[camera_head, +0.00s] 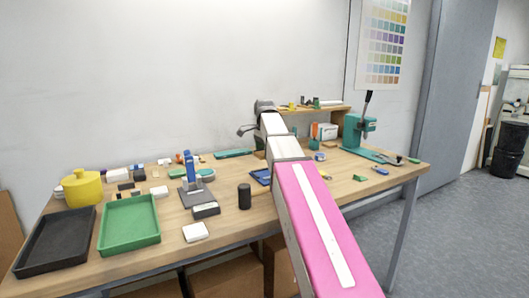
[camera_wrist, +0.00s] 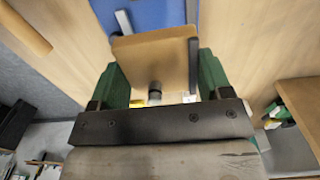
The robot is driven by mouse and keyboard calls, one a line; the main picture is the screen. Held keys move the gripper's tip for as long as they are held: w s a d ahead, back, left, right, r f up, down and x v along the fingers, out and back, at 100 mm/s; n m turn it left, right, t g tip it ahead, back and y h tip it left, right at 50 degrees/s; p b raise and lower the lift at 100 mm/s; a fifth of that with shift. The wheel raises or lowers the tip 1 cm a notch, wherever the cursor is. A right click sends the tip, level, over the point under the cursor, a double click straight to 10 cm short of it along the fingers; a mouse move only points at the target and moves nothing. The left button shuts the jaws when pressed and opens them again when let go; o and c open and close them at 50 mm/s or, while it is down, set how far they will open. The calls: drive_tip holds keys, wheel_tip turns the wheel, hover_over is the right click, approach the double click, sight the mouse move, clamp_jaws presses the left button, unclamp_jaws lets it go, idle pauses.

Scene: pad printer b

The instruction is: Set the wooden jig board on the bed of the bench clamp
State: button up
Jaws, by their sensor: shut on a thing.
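In the wrist view, my gripper (camera_wrist: 158,66) has its green fingers shut on the tan wooden jig board (camera_wrist: 135,48), one finger at each side of it. Beyond the board is a blue flat surface (camera_wrist: 160,14) with dark grey bars, which looks like the bed of the bench clamp. The board overlaps this surface in the picture; I cannot tell whether they touch. In the head view, a blue piece (camera_head: 260,177) shows just left of my pink and white arm, and looks like part of the clamp. My arm hides the board and my fingers there.
The wooden bench (camera_head: 330,207) carries a teal press (camera_head: 355,133) at right, a blue and grey stand (camera_head: 190,178), a black cylinder (camera_head: 244,196), a green tray (camera_head: 128,223), a black tray (camera_head: 52,252) and a yellow pot (camera_head: 80,189). A low shelf (camera_head: 335,107) stands behind my arm.

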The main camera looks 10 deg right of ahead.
sight(264, 174)
drive_tip(key=shift+f, duration=0.1)
drive_tip(key=shift+f, duration=3)
drive_tip(key=shift+f, duration=0.7)
drive_tip(key=o, duration=0.6)
drive_tip(key=shift+r, duration=1.5)
drive_tip(key=o, duration=0.3)
